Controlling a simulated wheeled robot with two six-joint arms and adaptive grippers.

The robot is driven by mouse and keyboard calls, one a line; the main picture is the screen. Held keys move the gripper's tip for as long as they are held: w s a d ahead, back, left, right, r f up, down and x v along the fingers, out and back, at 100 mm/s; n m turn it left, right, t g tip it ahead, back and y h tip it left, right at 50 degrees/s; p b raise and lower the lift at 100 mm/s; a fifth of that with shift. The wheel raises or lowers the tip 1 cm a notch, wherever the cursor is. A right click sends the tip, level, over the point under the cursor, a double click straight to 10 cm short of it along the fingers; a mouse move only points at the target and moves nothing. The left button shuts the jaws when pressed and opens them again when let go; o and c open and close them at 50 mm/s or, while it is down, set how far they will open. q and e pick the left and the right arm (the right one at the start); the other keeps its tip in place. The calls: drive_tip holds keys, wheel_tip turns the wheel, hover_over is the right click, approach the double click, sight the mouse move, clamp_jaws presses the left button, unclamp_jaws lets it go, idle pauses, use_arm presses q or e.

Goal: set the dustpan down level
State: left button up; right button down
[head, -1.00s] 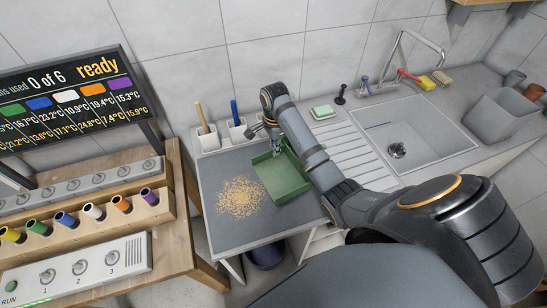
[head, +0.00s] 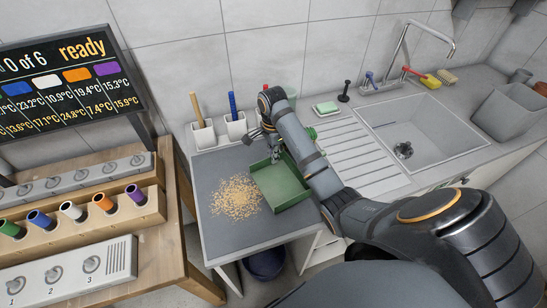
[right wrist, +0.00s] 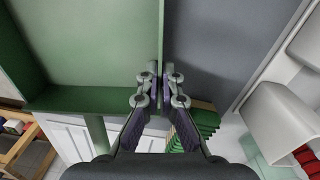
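The green dustpan (head: 282,186) is over the right part of the dark grey worktop, just right of a pile of tan crumbs (head: 237,197). It looks roughly level, but I cannot tell whether its whole underside touches the surface. My right gripper (head: 276,155) is at the pan's far wall, partly hidden by my arm. In the right wrist view, its fingers (right wrist: 161,82) are close together on both sides of the thin wall of the dustpan (right wrist: 90,50). My left gripper is not in view.
A brush with green bristles (right wrist: 197,128) shows beside the fingers in the right wrist view. White holders (head: 204,134) with handled tools stand behind the worktop. The ribbed drainer (head: 352,160) and sink (head: 425,125) lie right. A wooden bench (head: 175,238) stands left.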

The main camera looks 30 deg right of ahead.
drive_tip(key=shift+f, duration=0.45)
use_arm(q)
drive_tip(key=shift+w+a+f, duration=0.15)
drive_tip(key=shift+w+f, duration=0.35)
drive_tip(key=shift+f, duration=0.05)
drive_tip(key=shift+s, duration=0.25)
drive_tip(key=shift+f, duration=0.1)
use_arm(e)
drive_tip(key=shift+f, duration=0.5)
drive_tip(key=c, duration=1.4)
unclamp_jaws()
drive_tip(key=shift+c, duration=0.2)
